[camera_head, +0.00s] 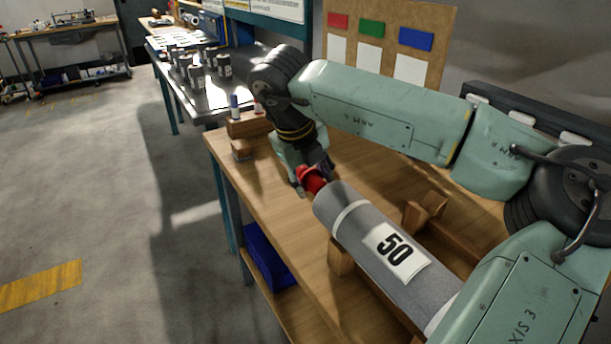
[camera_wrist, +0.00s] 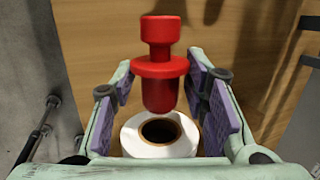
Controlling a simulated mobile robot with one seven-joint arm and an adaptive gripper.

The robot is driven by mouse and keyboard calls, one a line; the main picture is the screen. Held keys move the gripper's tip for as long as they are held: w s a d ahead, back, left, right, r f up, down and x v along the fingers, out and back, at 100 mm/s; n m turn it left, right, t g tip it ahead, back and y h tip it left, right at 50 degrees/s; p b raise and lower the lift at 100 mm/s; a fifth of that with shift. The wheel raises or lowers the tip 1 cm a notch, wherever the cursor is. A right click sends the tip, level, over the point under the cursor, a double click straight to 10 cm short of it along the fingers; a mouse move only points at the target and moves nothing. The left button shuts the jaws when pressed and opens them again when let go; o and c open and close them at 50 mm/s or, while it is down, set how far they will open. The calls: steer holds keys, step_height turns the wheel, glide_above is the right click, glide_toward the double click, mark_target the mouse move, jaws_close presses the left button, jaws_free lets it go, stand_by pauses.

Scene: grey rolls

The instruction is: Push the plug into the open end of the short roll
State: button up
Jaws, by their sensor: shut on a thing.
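The grey roll (camera_head: 360,232) with a white label marked 50 lies on wooden supports on the bench, one end towards my gripper (camera_head: 309,176). My gripper is shut on the red plug (camera_head: 314,183), close to that end. In the wrist view the plug (camera_wrist: 160,68) is between the purple finger pads, with a knob, a wide flange and a rounded nose. The nose points at the roll's white end face (camera_wrist: 134,142) and its dark round hole. The nose overlaps the upper rim in the picture; I cannot tell whether it touches. The roll's far end is hidden by my arm.
Wooden support blocks (camera_head: 425,209) stand beside the roll. A wooden block (camera_head: 246,127) with small bottles is at the bench's back left corner. A blue bin (camera_head: 266,258) is below the bench top. A board with coloured labels (camera_head: 392,45) stands behind.

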steer(key=shift+s+d, duration=0.45)
steer(key=shift+s, duration=0.25)
steer(key=shift+b, duration=0.95)
stand_by(1.1)
steer(key=shift+s+d, duration=0.55)
steer(key=shift+s, duration=0.25)
steer(key=o, duration=1.3)
steer(key=shift+o, duration=0.2)
steer(key=v, duration=1.2)
steer(key=shift+c, duration=0.4)
